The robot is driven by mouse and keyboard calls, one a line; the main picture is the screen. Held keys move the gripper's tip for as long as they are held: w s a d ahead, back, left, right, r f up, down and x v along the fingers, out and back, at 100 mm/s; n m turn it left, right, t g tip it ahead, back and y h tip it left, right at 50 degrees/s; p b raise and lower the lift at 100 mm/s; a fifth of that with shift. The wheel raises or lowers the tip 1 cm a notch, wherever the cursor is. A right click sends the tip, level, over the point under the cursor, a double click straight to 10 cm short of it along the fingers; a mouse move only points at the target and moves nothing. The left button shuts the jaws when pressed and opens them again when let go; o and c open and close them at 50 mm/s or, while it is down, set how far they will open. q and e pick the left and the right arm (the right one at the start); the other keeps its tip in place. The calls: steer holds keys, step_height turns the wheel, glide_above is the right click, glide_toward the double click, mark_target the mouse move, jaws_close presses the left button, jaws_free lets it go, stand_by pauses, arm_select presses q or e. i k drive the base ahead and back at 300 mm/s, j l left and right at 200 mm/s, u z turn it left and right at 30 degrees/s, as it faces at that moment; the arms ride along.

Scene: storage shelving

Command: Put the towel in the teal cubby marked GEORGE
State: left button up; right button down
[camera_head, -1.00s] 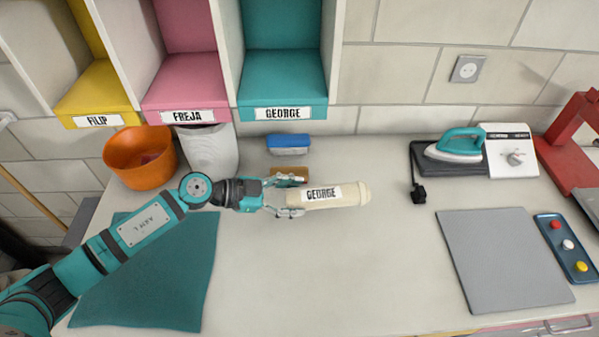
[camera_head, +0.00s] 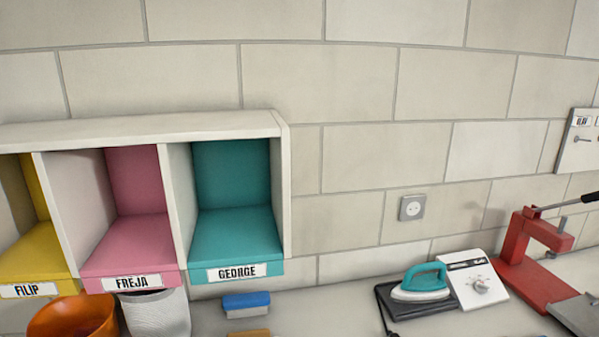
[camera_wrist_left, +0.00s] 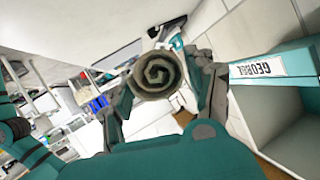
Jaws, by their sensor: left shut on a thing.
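The towel (camera_wrist_left: 158,76) is a rolled, cream-coloured cloth. Its spiral end faces the camera in the left wrist view. My left gripper (camera_wrist_left: 163,82) is shut on it, with one finger on each side of the roll. The teal cubby marked GEORGE (camera_head: 236,232) is the rightmost cubby of the wall unit in the head view and looks empty. In the left wrist view the teal cubby's label (camera_wrist_left: 257,68) lies to the right of the gripper, and the towel is apart from it. The head view shows neither gripper nor towel. My right gripper is in no view.
A pink cubby marked FREJA (camera_head: 132,248) and a yellow cubby marked FILIP (camera_head: 32,250) stand left of the teal one. Below are an orange bowl (camera_head: 65,318), a white bin (camera_head: 157,314) and a blue-topped brush (camera_head: 246,300). An iron (camera_head: 421,284) stands right.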

mark_target(235, 230)
steer(key=j+z, duration=0.25)
steer(key=z, duration=0.15)
steer(key=k+j+z, duration=0.1)
steer(key=z, duration=0.25)
steer(key=k+j+z, duration=0.1)
steer(key=j+z, duration=0.3)
steer(key=l, duration=0.1)
